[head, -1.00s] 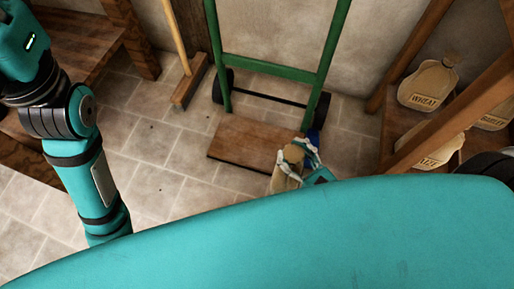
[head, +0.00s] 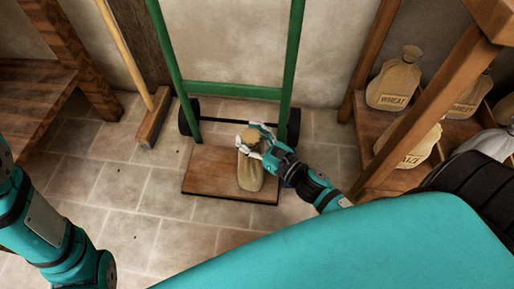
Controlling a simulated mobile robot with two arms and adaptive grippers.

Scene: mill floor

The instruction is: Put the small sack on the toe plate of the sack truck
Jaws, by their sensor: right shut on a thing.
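The small tan sack (head: 250,171) is upright over the right part of the toe plate. My right gripper (head: 252,140) is shut on its upper part, coming in from the right. The sack's base looks to be on or just above the plate; I cannot tell which. The sack truck (head: 232,91) has a green frame, dark wheels and a brown toe plate (head: 208,171) low in front of it. My left arm shows at the lower left, but its gripper is outside the view.
A broom (head: 153,117) leans by the wall left of the truck, beside a wooden bench (head: 40,90). At right, a wooden rack (head: 370,130) holds several labelled sacks, including a wheat sack (head: 395,82). The tiled floor (head: 130,195) in front is clear.

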